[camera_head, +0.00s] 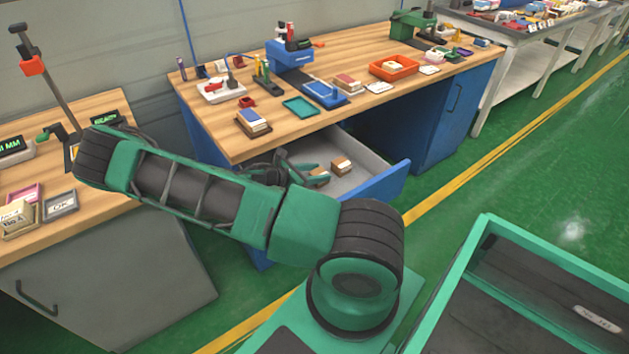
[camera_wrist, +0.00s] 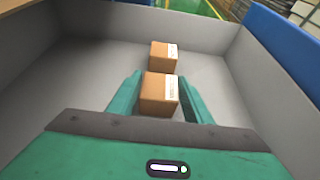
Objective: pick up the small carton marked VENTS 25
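Two small brown cartons with white labels lie in the open drawer (camera_head: 371,176). The nearer carton (camera_wrist: 156,92) sits between the two fingers of my gripper (camera_wrist: 160,90) in the wrist view; narrow gaps seem to show at its sides. The farther carton (camera_wrist: 163,55) lies just beyond the fingertips, and also shows in the head view (camera_head: 341,165). The label print is too small to read, so I cannot tell which is marked VENTS 25. In the head view my gripper (camera_head: 305,174) is down in the drawer, partly hidden by my arm.
Grey drawer walls (camera_wrist: 62,75) surround my gripper, with the blue drawer front at the right. The wooden desk top (camera_head: 345,122) above carries tools and trays. A green-rimmed bin (camera_head: 560,248) stands at the lower right. Drawer floor beside the cartons is clear.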

